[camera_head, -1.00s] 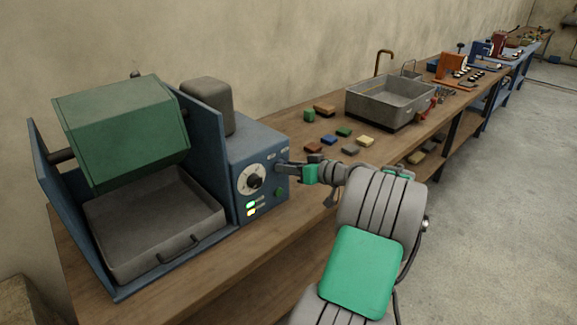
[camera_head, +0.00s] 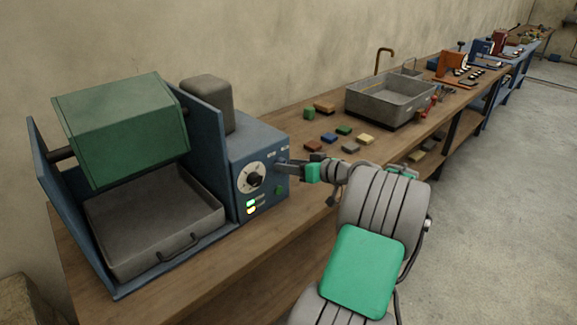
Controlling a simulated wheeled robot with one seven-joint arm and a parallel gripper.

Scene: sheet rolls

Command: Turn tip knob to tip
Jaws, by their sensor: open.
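The blue machine (camera_head: 262,148) stands on the near left of the bench. On its front panel is a black knob (camera_head: 255,180) on a pale round dial, with small lit lamps below it. A green tumbler drum (camera_head: 125,130) hangs between the blue side plates, above a grey tray (camera_head: 150,228) with a handle. My gripper (camera_head: 281,166) is open at the panel's right side, right of and slightly above the knob and apart from it. The fingertips are small in view, and I cannot tell whether they touch the panel.
A green button (camera_head: 280,190) sits low on the panel, under my gripper. Several coloured blocks (camera_head: 344,130) lie on the wooden bench (camera_head: 290,222) behind my arm. A grey sink (camera_head: 390,98) stands farther back. Open floor (camera_head: 500,200) lies to the right.

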